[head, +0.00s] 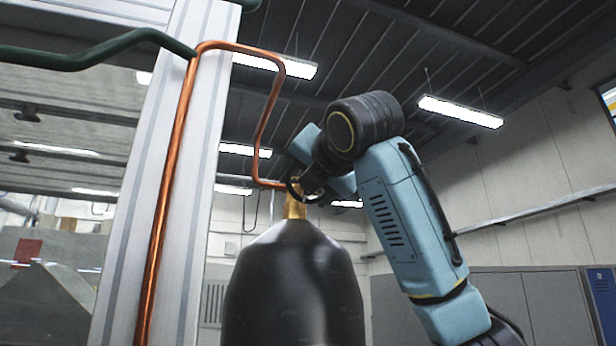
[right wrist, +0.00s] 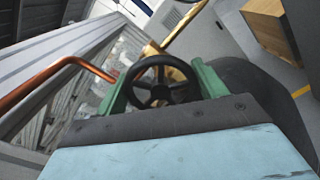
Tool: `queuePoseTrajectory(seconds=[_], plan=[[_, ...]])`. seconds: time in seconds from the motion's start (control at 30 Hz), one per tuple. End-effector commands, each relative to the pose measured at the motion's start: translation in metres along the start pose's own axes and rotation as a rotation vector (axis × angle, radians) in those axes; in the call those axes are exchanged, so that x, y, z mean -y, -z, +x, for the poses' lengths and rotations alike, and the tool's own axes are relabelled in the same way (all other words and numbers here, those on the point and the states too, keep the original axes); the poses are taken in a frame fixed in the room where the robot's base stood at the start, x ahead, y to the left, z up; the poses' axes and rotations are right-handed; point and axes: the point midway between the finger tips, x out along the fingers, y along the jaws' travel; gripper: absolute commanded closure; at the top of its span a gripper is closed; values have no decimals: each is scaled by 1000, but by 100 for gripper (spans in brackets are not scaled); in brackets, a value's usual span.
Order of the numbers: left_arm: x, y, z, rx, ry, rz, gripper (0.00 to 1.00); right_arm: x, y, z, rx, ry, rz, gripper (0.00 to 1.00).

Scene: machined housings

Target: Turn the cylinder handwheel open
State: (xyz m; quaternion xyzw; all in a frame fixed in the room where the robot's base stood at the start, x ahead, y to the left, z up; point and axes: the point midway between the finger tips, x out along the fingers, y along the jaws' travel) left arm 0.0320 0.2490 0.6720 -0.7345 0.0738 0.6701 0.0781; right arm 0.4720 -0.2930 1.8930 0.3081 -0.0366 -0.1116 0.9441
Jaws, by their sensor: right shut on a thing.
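The black gas cylinder (head: 293,285) stands upright in the head view, with a brass valve (head: 295,207) on top. The black handwheel (head: 303,193) sits at the valve, partly hidden by my right gripper (head: 312,186). In the right wrist view the handwheel (right wrist: 161,84) lies between the two green fingers of my right gripper (right wrist: 160,86), which is shut on its rim. The brass valve body (right wrist: 178,66) shows just beyond the wheel. The cylinder's dark shoulder (right wrist: 250,90) shows at the right. My left gripper is not in view.
A copper pipe (head: 170,190) runs up beside a pale upright post (head: 150,160) and bends down to the valve. A dark green pipe (head: 90,56) crosses at upper left. Grey cabinets (head: 510,300) stand at the back right. A wooden box (right wrist: 268,28) stands on the floor.

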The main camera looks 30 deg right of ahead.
Motion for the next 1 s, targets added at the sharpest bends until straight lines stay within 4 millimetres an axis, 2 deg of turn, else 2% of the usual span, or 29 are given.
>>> queuePoseTrajectory(seconds=[0.23,0.73,0.77,0.9,1.0], plan=[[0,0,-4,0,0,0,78,-1,0,0,0,0,-71,52],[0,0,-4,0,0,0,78,0,1,0,-2,0,-85,52],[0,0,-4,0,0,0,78,0,1,0,-2,0,-85,25],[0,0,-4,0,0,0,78,0,1,0,-1,1,-84,8],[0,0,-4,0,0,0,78,0,1,0,-1,0,-84,8]])
